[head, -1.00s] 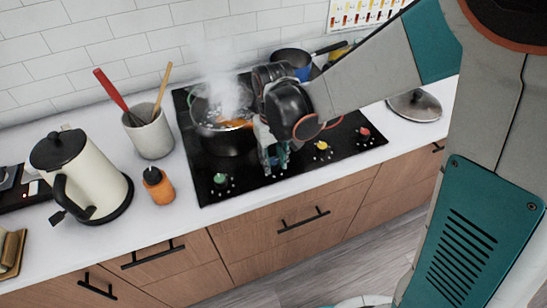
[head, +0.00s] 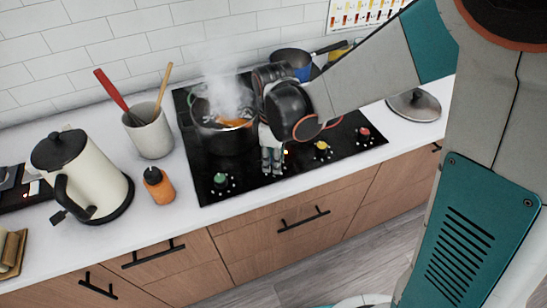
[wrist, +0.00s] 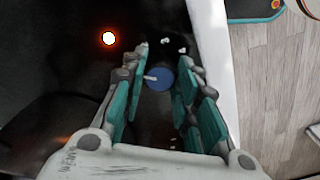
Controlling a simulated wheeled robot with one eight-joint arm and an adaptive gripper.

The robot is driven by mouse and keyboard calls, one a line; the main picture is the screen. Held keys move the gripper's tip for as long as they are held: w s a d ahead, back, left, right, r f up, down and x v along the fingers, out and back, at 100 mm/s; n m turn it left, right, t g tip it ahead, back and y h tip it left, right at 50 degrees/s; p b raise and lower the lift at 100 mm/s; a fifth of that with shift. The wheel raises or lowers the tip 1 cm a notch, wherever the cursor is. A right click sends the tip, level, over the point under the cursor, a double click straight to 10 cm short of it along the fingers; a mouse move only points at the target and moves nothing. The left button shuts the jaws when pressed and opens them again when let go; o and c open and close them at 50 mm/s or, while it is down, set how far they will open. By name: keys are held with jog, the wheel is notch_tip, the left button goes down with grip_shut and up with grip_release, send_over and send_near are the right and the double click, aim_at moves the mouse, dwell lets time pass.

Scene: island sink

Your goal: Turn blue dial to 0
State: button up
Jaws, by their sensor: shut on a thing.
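The blue dial (wrist: 158,79) shows in the wrist view between my two fingers, on the black cooktop. A short white pointer mark on it points to the left in that view. My gripper (head: 271,168) reaches straight down at the front of the cooktop (head: 230,178), between the green dial (head: 221,180) and the yellow dial (head: 322,146). It is shut on the blue dial, one finger on each side. In the head view the blue dial is hidden behind the fingers. I cannot read any numbers around it.
A steaming pot (head: 224,137) stands just left of and behind my gripper. A red dial (head: 364,132) is at the right. A red light (wrist: 109,38) glows on the cooktop. An orange bottle (head: 158,186) and kettle (head: 83,176) stand left; a lid (head: 414,106) lies right.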

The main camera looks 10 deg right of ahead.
jog(key=n, duration=0.6)
jog(key=shift+n, duration=0.3)
dwell(0.4)
jog(key=o, duration=1.1)
